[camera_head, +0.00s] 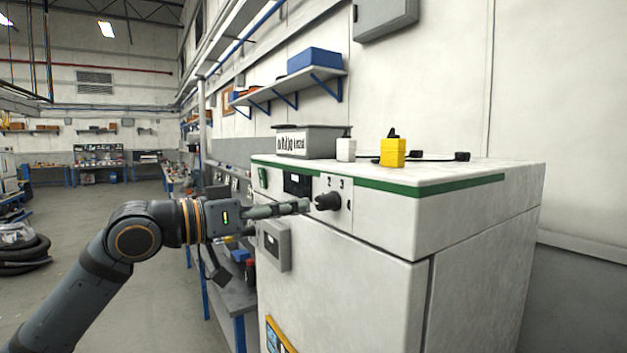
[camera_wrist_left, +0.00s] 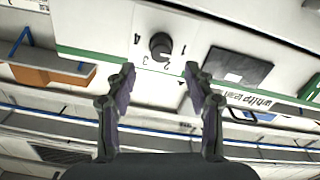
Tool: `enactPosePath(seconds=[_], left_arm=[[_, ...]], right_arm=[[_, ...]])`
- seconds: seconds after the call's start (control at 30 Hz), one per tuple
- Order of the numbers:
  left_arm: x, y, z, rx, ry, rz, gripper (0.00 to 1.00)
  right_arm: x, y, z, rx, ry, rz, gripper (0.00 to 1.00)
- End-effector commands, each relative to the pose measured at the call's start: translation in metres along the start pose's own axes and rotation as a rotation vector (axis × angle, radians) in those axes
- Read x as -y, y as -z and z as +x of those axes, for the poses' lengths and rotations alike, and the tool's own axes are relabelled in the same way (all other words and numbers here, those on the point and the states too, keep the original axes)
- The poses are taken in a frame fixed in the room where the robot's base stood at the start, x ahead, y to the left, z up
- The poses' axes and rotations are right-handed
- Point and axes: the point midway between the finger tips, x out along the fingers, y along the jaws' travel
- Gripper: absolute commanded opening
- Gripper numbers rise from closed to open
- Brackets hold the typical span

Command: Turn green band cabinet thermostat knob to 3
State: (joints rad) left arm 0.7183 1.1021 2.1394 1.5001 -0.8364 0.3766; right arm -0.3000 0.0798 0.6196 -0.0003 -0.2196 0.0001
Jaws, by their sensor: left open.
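The white cabinet (camera_head: 485,225) with a green band (camera_head: 425,189) stands at the right in the head view. A black thermostat knob (camera_head: 328,201) sits on its front panel, with the numbers 2 and 3 readable above it. In the left wrist view the panel appears upside down, with the knob (camera_wrist_left: 160,45) ringed by 1, 2, 3 and 4. I cannot tell surely which number its pointer marks. My left gripper (camera_head: 306,206) is level in front of the panel, just left of the knob. Its fingers (camera_wrist_left: 160,72) are open and empty, spread short of the knob. My right gripper is not in view.
A grey box (camera_head: 274,246) juts from the front below my gripper. A workbench stands behind on the left; the floor (camera_head: 140,220) there is open.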

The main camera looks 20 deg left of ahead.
Motion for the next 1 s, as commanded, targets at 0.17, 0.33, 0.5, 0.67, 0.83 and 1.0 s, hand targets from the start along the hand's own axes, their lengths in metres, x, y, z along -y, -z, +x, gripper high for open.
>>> enactPosePath(seconds=[0.17, 0.33, 0.5, 0.67, 0.83, 1.0], left_arm=[[-0.003, 0.007, 0.025, -0.002, -0.006, -0.007, 0.54], [-0.001, 0.005, 0.043, -0.004, -0.002, -0.005, 0.54], [0.000, 0.002, 0.055, -0.001, 0.001, -0.003, 0.54], [0.000, 0.000, 0.058, 0.000, 0.002, -0.001, 0.54], [0.001, -0.001, 0.058, 0.001, 0.003, 0.000, 0.54], [0.001, -0.001, 0.058, 0.000, 0.002, -0.001, 0.35]], right_arm=[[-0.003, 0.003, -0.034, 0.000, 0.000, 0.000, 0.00], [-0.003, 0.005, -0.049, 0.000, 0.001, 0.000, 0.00], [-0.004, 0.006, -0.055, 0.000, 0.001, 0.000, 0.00], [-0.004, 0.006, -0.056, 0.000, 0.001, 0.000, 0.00], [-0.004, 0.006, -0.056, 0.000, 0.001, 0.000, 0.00], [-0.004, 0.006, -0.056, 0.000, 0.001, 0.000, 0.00]])
